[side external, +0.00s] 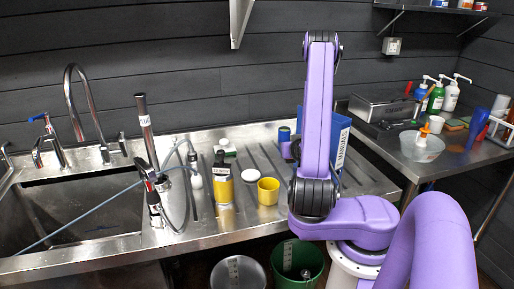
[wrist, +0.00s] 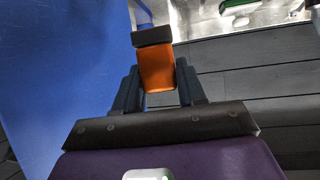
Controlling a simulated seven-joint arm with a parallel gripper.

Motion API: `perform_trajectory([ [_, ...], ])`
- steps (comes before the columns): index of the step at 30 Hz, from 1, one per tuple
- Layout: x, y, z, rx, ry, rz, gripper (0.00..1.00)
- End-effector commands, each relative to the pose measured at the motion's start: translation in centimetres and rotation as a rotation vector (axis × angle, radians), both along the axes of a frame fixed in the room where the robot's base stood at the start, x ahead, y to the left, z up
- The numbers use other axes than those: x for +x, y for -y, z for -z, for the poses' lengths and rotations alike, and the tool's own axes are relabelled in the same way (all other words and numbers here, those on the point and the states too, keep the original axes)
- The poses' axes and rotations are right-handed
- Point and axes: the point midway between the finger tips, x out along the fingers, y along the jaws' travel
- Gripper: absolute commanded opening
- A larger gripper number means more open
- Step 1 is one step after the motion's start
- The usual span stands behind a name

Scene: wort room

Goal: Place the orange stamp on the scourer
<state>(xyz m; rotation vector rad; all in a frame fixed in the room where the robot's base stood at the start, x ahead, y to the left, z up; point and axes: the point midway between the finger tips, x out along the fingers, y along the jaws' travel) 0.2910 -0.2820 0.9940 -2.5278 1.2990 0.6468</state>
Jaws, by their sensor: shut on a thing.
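My gripper (wrist: 157,74) is shut on the orange stamp (wrist: 157,68) in the wrist view. The stamp has an orange body between the two dark fingers and a dark grey block at its far end. In the side external view my raised purple arm hides the gripper and the stamp. I cannot say for sure which thing is the scourer. A small green and white thing (side external: 225,147) lies at the back of the steel drainboard. A green and white thing (wrist: 240,10) also shows at the top of the wrist view, partly cut off.
A blue upright panel (side external: 338,137) stands close to my arm and fills the left of the wrist view (wrist: 55,80). Bottles and a clear bowl (side external: 420,148) stand right.

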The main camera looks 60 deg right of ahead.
Motion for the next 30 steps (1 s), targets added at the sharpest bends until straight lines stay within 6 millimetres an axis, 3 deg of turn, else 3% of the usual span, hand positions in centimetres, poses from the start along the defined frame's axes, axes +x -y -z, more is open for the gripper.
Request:
perform_trajectory([
  [15, 10.3, 2.0, -3.1, -0.006, 0.001, -0.322, 0.09],
  [30, 17.3, 2.2, -6.1, -0.005, 0.001, -0.64, 0.09],
])
